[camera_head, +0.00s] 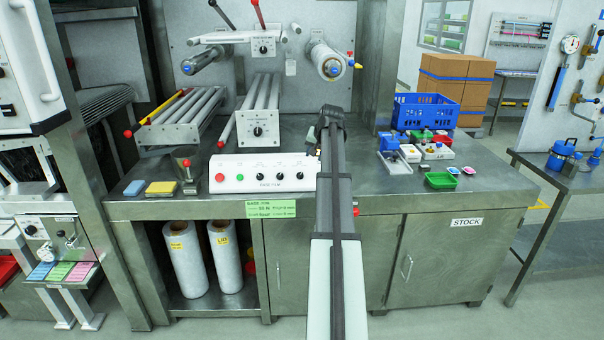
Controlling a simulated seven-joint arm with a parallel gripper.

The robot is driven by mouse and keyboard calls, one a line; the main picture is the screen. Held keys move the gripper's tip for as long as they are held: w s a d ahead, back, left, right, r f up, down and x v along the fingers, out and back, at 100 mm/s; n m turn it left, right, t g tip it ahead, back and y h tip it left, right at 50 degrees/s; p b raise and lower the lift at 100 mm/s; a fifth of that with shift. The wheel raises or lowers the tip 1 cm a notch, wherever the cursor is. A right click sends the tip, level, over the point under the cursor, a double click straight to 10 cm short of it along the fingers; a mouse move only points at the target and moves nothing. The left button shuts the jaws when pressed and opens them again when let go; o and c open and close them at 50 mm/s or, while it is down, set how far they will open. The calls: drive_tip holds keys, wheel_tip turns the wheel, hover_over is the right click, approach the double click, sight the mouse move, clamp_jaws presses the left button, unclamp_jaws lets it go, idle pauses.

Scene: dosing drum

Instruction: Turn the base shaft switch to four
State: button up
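A white control box (250,165) stands at the front of the steel bench, left of my arm. Its label seems to read BASE FILM. Its face has a red button (219,177), a green button (239,177) and three black knobs: left (260,177), middle (281,177) and right (301,176). The scale marks and knob settings are too small to read, and I cannot tell which knob is the base shaft switch. My gripper (318,138) is at the arm's far end, by the box's right end. My arm largely hides its fingers, so its opening and any contact are unclear.
Roller units with dials (258,131) (263,46) stand behind the box. A blue crate (426,112) and a green tray (440,181) are to the right. Bare bench (390,195) lies right of my arm.

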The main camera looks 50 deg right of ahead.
sight(301, 173)
drive_tip(key=shift+m+y, duration=0.3)
drive_tip(key=shift+m, duration=0.5)
drive_tip(key=x, duration=0.9)
drive_tip(key=w+x, duration=0.1)
drive_tip(key=x, duration=0.4)
drive_tip(key=shift+a+r, duration=0.15)
drive_tip(key=shift+a, duration=0.25)
clamp_jaws()
